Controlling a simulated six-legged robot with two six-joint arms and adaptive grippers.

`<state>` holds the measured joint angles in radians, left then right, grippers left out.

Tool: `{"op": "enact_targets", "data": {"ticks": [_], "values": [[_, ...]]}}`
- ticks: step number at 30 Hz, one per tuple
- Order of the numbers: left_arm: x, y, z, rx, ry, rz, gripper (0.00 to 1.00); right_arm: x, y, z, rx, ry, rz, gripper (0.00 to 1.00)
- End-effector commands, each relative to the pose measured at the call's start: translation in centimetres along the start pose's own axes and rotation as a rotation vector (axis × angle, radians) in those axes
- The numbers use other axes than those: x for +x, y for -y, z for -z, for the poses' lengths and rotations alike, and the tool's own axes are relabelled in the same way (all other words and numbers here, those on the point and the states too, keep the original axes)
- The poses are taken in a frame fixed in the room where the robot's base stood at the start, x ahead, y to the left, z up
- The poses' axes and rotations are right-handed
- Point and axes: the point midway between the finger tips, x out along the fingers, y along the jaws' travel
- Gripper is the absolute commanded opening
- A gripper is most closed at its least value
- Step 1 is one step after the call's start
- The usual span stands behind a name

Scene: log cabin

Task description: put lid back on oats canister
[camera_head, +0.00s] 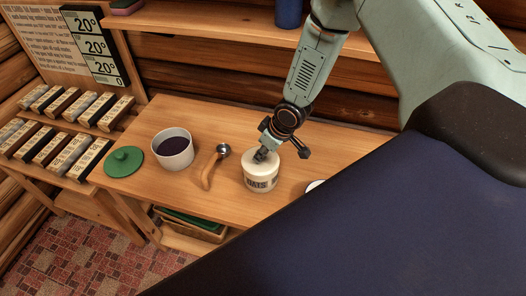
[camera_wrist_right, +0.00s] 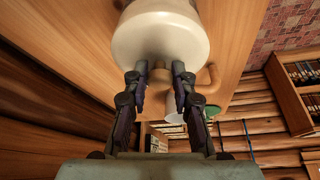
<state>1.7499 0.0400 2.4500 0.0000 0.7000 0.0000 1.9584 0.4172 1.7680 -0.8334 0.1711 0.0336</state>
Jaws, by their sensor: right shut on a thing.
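The oats canister (camera_head: 261,181), white with dark OATS lettering, stands upright on the wooden table. Its cream lid (camera_wrist_right: 160,38) is at the canister's mouth; I cannot tell whether it sits fully flush. My right gripper (camera_head: 261,155) reaches down from above to the top of the canister. In the right wrist view its two fingers (camera_wrist_right: 160,70) are shut on the lid's middle, with the lid's round pale top filling the space ahead of them. The knob is mostly hidden between the fingers. My left gripper is not in view.
A white canister (camera_head: 173,152) with dark contents stands open to the left, beside a green lid (camera_head: 124,161). A scoop with a wooden handle (camera_head: 210,168) lies between the canisters. A white thing (camera_head: 314,185) is partly hidden at right. Labelled blocks (camera_head: 60,150) fill a rack at left.

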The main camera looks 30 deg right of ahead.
Motion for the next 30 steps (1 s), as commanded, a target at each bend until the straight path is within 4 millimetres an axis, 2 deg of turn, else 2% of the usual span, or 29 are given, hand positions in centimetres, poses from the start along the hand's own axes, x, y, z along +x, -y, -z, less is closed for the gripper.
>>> {"op": "enact_targets", "data": {"ticks": [2,3,11,18,26,30], "values": [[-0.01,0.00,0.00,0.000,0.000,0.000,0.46,-0.01,0.00,0.03,0.000,0.000,0.000,0.00],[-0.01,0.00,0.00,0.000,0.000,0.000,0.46,-0.01,0.00,0.03,0.000,0.000,0.000,0.28],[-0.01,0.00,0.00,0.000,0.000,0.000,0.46,-0.01,-0.01,0.02,0.000,0.000,0.000,0.50],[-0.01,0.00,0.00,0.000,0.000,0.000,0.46,-0.01,-0.01,0.02,0.000,0.000,0.000,0.52],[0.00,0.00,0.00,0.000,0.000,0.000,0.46,0.00,0.00,0.00,0.000,0.000,0.000,0.74],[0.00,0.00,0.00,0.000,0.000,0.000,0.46,0.00,0.00,0.00,0.000,0.000,0.000,0.75]]}}
